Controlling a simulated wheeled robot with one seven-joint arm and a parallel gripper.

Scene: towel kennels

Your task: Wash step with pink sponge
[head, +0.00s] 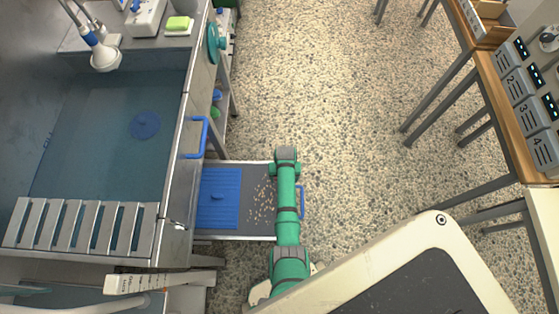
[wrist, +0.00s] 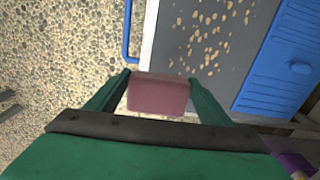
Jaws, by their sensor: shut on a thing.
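The step (head: 263,174) is a grey platform beside the tub in the head view, with a blue ribbed mat (head: 219,197) on its left part. Pale specks (head: 262,205) lie scattered on the grey part right of the mat. In the wrist view the step (wrist: 172,45) shows its specks (wrist: 205,40) and the blue mat (wrist: 285,60). My gripper (wrist: 159,88) is shut on the pink sponge (wrist: 158,96), near the step's handle-side edge. Whether the sponge touches the step cannot be told. In the head view my arm hides the jaws and sponge.
A blue handle (head: 302,203) is on the step's right side. The steel tub (head: 95,125) is at left, with another blue handle (head: 204,138). A green-yellow sponge (head: 178,24) lies at the upper left. A bench with numbered boxes (head: 525,110) stands at right. The speckled floor (head: 330,110) between is clear.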

